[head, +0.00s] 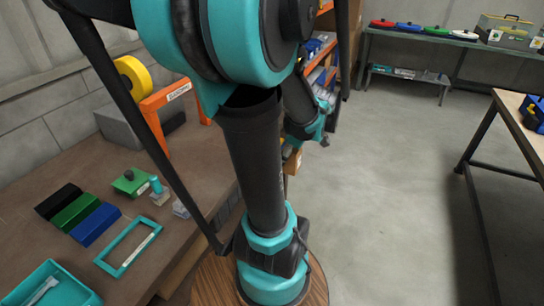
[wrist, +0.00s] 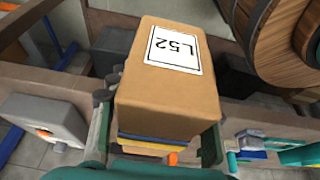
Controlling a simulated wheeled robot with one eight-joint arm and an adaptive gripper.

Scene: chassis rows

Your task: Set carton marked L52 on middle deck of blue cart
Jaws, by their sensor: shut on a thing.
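The tan carton marked L52 (wrist: 165,95) fills the middle of the wrist view, its white label upside down in the picture. My gripper (wrist: 160,125) is shut on it, with a finger along each side. Blue and yellow edges show just below the carton's near face; I cannot tell what they belong to. In the head view my arm hides most of my gripper, and a small tan patch beside the arm may be the carton. I cannot make out the blue cart or its middle deck in either view.
A brown workbench (head: 60,190) on the left holds coloured blocks, a teal frame (head: 128,246) and a teal tray (head: 50,285). An orange shelf rack (head: 322,65) stands behind my arm. A green table (head: 425,38) is at the back, another table (head: 520,125) at right. The floor between is clear.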

